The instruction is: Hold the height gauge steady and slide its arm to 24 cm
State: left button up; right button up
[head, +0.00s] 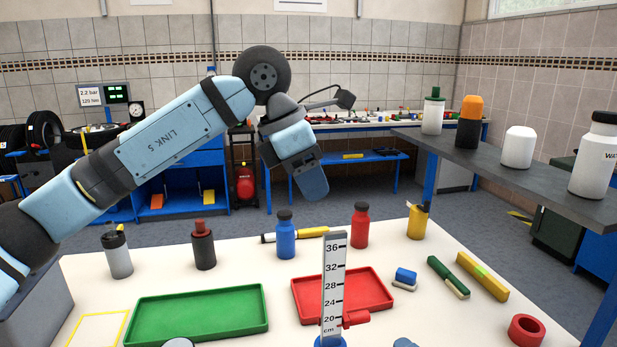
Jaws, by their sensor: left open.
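The height gauge (334,275) stands upright at the front middle of the table, a white scale with black marks from 20 to 36 cm showing. Its red sliding arm (356,318) sticks out to the right at about the 20 mark, below 24. Its blue base (330,342) is cut off by the bottom edge. My left gripper (312,183) hangs in the air above and behind the gauge, touching nothing. It is open and empty; one finger hides most of the other.
A green tray (150,328) lies left of the gauge and a red tray (375,285) just behind it. Blue (286,238) and red (360,228) bottles stand farther back. A blue block, a green brush-like item and a red ring (526,330) lie right. A grey shelf (500,170) overhangs the right side.

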aim_at(333, 233)
pick_arm(q)
jog(key=x, duration=1.3)
jog(key=shift+w+f, duration=0.25)
jog(key=shift+f, duration=0.05)
grip_shut()
jog(key=shift+a, duration=0.1)
dwell(0.3)
